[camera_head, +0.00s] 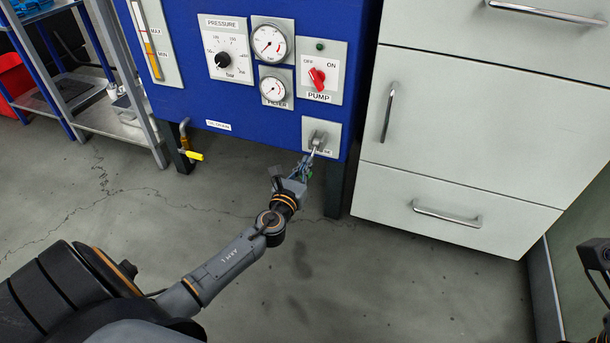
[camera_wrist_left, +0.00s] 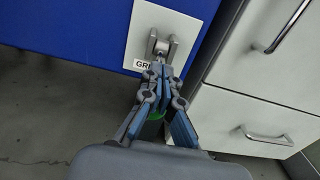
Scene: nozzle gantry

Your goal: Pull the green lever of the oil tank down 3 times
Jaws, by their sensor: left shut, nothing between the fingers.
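The blue oil tank panel (camera_head: 270,128) stands ahead. Near its bottom right corner is a pale plate with a grey lever mount (camera_head: 318,138); a metal shaft slants down from it. The mount also shows in the left wrist view (camera_wrist_left: 160,45), above a partly covered label starting "GR". My left gripper (camera_head: 305,161) is shut, with its fingertips at the shaft just below the mount. A green part, likely the lever's handle (camera_wrist_left: 155,115), shows among the fingers, mostly hidden by them. Nothing appears pinched between the fingertips. I cannot tell whether the fingers touch the lever.
White drawers (camera_head: 455,130) with metal handles stand close to the right of the tank. A yellow-handled valve (camera_head: 193,155) hangs at the tank's lower left. A metal shelf (camera_head: 110,120) stands farther left. The floor below is clear. A dark part of my right arm shows at the right edge.

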